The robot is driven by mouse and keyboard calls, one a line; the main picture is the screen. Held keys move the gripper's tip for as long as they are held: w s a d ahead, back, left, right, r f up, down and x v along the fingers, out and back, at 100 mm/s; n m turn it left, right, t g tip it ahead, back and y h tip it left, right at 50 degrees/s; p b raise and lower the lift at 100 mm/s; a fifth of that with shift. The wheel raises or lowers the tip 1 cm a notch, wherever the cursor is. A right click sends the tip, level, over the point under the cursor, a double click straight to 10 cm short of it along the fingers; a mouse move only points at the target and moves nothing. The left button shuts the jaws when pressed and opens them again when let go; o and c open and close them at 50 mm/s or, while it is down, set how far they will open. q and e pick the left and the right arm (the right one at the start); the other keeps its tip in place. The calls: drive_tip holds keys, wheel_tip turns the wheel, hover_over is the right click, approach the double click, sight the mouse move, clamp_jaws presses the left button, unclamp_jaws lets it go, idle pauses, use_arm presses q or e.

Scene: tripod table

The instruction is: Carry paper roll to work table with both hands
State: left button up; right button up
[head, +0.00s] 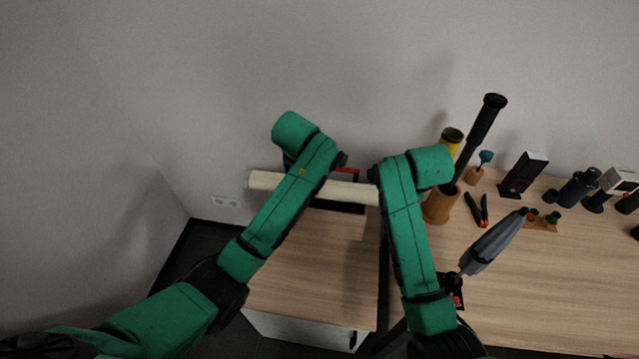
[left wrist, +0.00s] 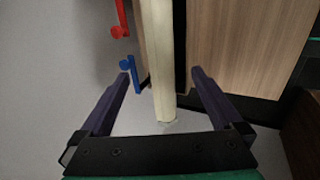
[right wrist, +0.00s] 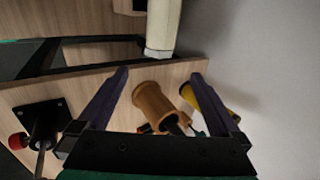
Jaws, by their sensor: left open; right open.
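The paper roll (head: 349,192) is a long cream cylinder lying horizontally near the back wall, above a low wooden cabinet. My left arm crosses in front of it in the head view. In the left wrist view my left gripper (left wrist: 160,80) is open, with the roll (left wrist: 160,60) running between its fingers and its end showing. In the right wrist view my right gripper (right wrist: 162,80) is open; the roll's other end (right wrist: 161,35) shows just beyond the fingertips. The work table (head: 520,285) is the wooden surface at the right. Both hands are mostly hidden by the arms in the head view.
A brown wooden cup (head: 438,206), a yellow cylinder (head: 452,137) and a black-handled tool (head: 486,122) stand near my right arm. Pliers (head: 477,211) and a grey tool (head: 493,242) are on the table. Red (left wrist: 118,22) and blue (left wrist: 129,68) parts sit beside the roll.

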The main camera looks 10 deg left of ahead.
use_arm(q)
drive_tip(key=x, duration=1.4)
drive_tip(key=shift+f, duration=0.1)
use_arm(e)
drive_tip(key=x, duration=1.4)
drive_tip(key=shift+f, duration=0.15)
drive_tip(key=shift+s, duration=0.1)
use_arm(q)
clamp_jaws()
use_arm(e)
clamp_jaws()
